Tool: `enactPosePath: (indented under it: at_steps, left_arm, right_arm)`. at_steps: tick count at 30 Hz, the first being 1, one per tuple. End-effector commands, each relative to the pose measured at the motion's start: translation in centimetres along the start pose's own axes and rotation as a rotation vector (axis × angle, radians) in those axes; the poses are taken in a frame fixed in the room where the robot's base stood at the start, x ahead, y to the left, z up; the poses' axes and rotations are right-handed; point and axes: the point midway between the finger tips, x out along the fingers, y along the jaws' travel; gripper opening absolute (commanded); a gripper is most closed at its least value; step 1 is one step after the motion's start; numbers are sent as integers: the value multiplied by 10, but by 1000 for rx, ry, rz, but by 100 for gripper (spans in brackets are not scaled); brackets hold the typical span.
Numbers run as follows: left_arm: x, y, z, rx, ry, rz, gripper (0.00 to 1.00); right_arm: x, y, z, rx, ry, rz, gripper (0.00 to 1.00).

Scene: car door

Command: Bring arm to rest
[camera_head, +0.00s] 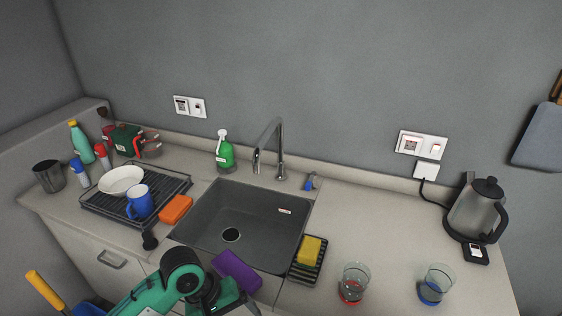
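My green and black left arm comes in at the bottom left, in front of the sink cabinet. Its gripper (236,300) is at the bottom edge, partly cut off, and I cannot tell whether its fingers are open or shut. A purple block (237,270) shows just above the gripper, at the sink's front edge. I cannot tell whether they touch. My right gripper is not in view.
The dark sink (255,215) has a tall faucet (279,150) behind it. A dish rack (110,208) with a plate and blue mug stands left. Two glasses (354,282) (435,284) stand near the front right; a kettle (475,210) is behind them. The middle right counter is clear.

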Motion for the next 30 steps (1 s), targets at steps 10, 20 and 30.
enactPosePath:
  at_steps: [10, 20, 30]
  left_arm:
    - [26, -29, 33, 288, 204, 57, 83]
    - [24, -103, 58, 451, 367, -124, 83]
    - [11, -169, 84, 537, 388, -340, 83]
  right_arm:
    - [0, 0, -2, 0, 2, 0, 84]
    - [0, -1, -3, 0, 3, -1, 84]
    - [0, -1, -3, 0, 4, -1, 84]
